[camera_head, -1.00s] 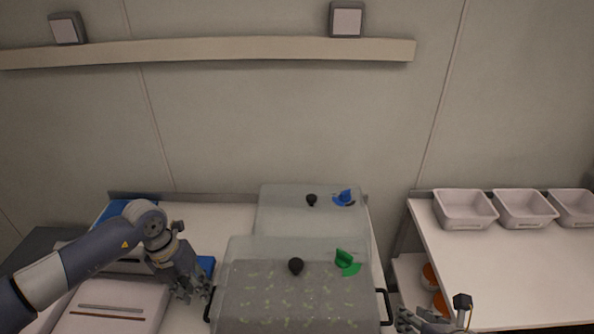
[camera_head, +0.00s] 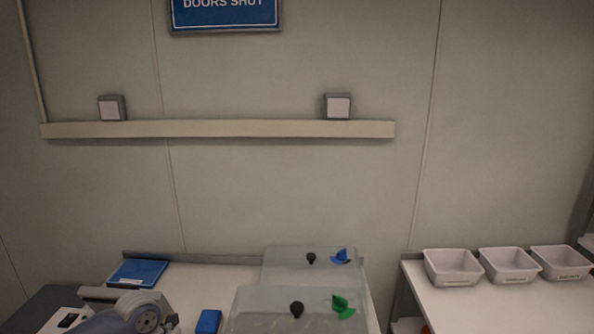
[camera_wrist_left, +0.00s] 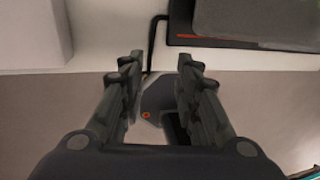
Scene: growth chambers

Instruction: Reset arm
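My left gripper (camera_wrist_left: 160,85) shows in the left wrist view with its two fingers apart and nothing between them. Below it are a pale surface edge and a grey part of my own body. In the head view only my left arm's grey joint shows at the bottom left, and the hand is below the frame. My right gripper is not in view.
White bins (camera_head: 453,267) stand on the right bench (camera_head: 480,308). A blue folder (camera_head: 138,273) lies at left.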

